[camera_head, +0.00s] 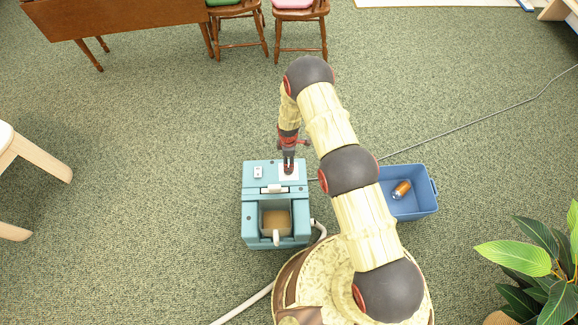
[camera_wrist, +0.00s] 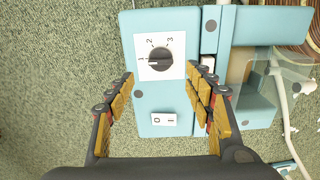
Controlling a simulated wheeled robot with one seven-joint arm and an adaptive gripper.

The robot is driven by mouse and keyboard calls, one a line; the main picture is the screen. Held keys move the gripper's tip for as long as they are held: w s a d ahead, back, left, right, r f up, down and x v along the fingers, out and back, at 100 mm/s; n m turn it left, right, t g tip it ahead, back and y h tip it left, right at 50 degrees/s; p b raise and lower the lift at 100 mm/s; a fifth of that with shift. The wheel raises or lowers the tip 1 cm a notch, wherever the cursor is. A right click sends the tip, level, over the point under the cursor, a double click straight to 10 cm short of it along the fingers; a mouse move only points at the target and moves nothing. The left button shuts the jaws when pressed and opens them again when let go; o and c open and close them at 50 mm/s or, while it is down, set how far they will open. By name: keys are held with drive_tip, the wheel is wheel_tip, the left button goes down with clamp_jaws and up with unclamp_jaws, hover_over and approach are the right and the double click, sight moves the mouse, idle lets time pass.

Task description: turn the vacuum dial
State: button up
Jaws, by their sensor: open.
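The vacuum (camera_head: 249,205) is a teal box on the green carpet, near the middle of the head view. In the wrist view its dial (camera_wrist: 160,59) is a round dark knob on a white plate marked 1, 2 and 3, with its light mark toward the 1. My gripper (camera_wrist: 160,85) is open, its fingers to either side of the dial in the picture, and nothing is between them. I cannot tell whether a finger touches the plate. In the head view my gripper (camera_head: 289,168) points down over the plate, and the dial is mostly hidden by it.
A white rocker switch (camera_wrist: 164,119) sits beside the dial plate. A clear bin with a handle (camera_head: 276,222) is at the vacuum's front. A hose (camera_head: 245,304) runs out below. A blue tub (camera_head: 412,208) holding a small brown cylinder (camera_head: 401,189) stands to the right. A cord crosses the carpet.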

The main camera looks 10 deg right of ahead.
drive_tip(key=shift+f+b, duration=1.25)
drive_tip(key=shift+f, duration=2.7)
drive_tip(key=shift+c, duration=1.3)
drive_tip(key=shift+s, duration=0.1)
drive_tip(key=c, duration=0.9)
